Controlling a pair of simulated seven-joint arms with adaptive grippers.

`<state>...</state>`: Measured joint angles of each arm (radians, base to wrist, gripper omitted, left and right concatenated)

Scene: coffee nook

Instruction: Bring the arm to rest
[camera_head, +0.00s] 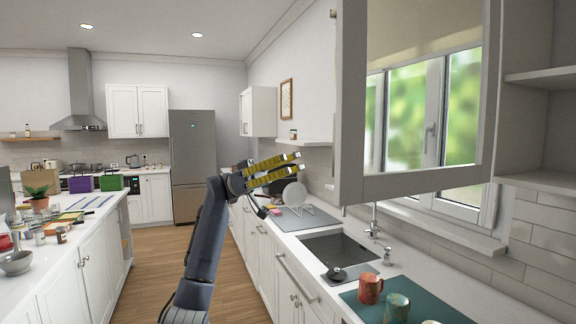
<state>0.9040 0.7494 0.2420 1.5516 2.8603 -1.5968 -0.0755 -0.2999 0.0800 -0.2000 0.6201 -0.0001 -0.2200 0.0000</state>
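My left gripper (297,162) is raised in the middle of the camera_head view, above the counter left of the sink. Its dark arm comes up from the bottom. Its two yellow-padded fingers point right and stand apart, with a gap and nothing seen between them. A white plate in a rack (295,195) appears behind and below the fingers. My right gripper is not in view.
An open cabinet door (352,110) hangs at the upper right, right of the gripper. Below are the sink (338,250), the faucet (374,220), a red mug (370,288) and a green mug (397,308) on a teal mat. An island (80,235) with several items stands left.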

